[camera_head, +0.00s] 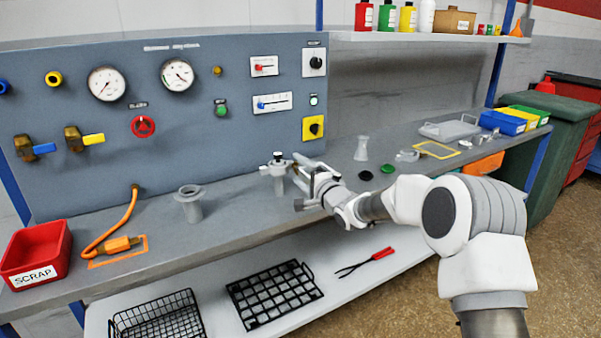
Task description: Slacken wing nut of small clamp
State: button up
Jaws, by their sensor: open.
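A small clamp (275,165) sits around the top of a short grey pipe stub (279,184) on the bench. A small dark-topped knob, which looks like the wing nut (277,155), stands up from the clamp. My gripper (297,182) is just right of the clamp, with its fingers pointing left and spread apart. The upper finger is close to the clamp's right side; I cannot tell whether it touches. The lower finger is lower and nearer the camera. Nothing shows between the fingers.
Another flanged stub (190,202) stands to the left. An orange hose (122,219) and a red scrap bin (37,253) lie farther left. The gauge panel (217,100) rises behind the clamp. A grey funnel-shaped piece (361,148) and a green disc (387,168) are to the right.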

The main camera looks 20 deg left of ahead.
grip_shut()
dwell(0.4)
jog(key=n+b, duration=0.1)
jog(key=n, duration=0.2)
jog(key=shift+n, duration=0.4)
jog(key=n+b, duration=0.2)
jog(key=n, duration=0.2)
jog(key=shift+n, duration=0.4)
grip_release()
